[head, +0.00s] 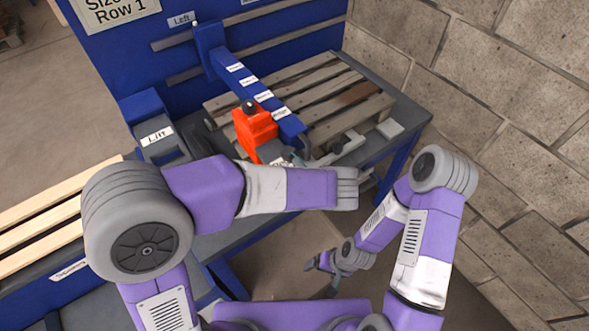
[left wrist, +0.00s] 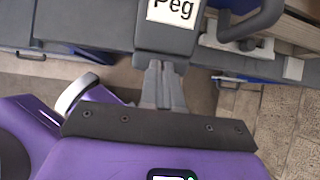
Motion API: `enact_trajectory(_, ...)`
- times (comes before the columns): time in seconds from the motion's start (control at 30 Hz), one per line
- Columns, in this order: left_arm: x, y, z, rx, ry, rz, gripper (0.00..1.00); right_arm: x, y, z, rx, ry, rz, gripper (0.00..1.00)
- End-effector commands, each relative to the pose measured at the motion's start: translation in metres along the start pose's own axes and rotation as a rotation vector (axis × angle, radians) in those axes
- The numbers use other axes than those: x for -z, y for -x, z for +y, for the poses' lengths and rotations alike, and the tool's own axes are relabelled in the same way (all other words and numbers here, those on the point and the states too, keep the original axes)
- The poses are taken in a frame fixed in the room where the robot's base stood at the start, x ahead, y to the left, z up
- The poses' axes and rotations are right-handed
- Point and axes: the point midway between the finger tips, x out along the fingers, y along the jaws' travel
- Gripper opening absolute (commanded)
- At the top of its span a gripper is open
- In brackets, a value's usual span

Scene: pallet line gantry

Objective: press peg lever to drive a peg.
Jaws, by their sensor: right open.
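The grey peg lever (left wrist: 165,38), with a white "Peg" label, shows at the top of the left wrist view. My left gripper (left wrist: 163,66) has its two fingers together, with the tips at the near edge of the lever; I cannot tell whether they touch it. In the head view my left forearm and wrist cover that gripper. The orange tool head (head: 255,130) hangs on the blue gantry beam (head: 252,88), above the pallet. Its lower part is partly hidden by my arm. My right gripper (head: 319,274) is open and empty, low in front of the bench.
A slatted wooden pallet (head: 340,105) lies on the bench beneath the beam. A grey unit labelled "Lift" (head: 158,138) stands left of the tool head. Pale planks (head: 40,222) lie at the far left. A block wall (head: 500,90) closes off the right.

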Motion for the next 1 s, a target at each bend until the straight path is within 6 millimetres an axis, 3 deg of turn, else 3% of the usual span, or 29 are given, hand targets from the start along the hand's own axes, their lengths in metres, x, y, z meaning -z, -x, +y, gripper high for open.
enact_trajectory(0.03, 0.02, -0.032, 0.016, -0.065, -0.017, 0.049, 0.0, 0.0, -0.005, 0.002, 0.0, 0.0, 0.0, 0.89)
enact_trajectory(0.27, 0.015, -0.018, 0.015, -0.055, -0.014, 0.041, 0.0, 0.0, 0.004, -0.002, 0.0, 0.0, 0.0, 0.89)
enact_trajectory(0.6, -0.01, 0.056, 0.005, 0.006, 0.01, -0.012, 0.0, -0.002, 0.046, -0.017, 0.0, 0.0, 0.0, 0.89)
enact_trajectory(0.8, -0.022, 0.103, 0.001, 0.01, 0.01, -0.014, 0.0, -0.003, 0.055, -0.02, 0.0, 0.0, 0.0, 0.89)
enact_trajectory(1.0, -0.03, 0.134, 0.0, 0.009, 0.008, -0.015, 0.0, -0.003, 0.061, -0.023, 0.0, 0.0, 0.0, 0.89)
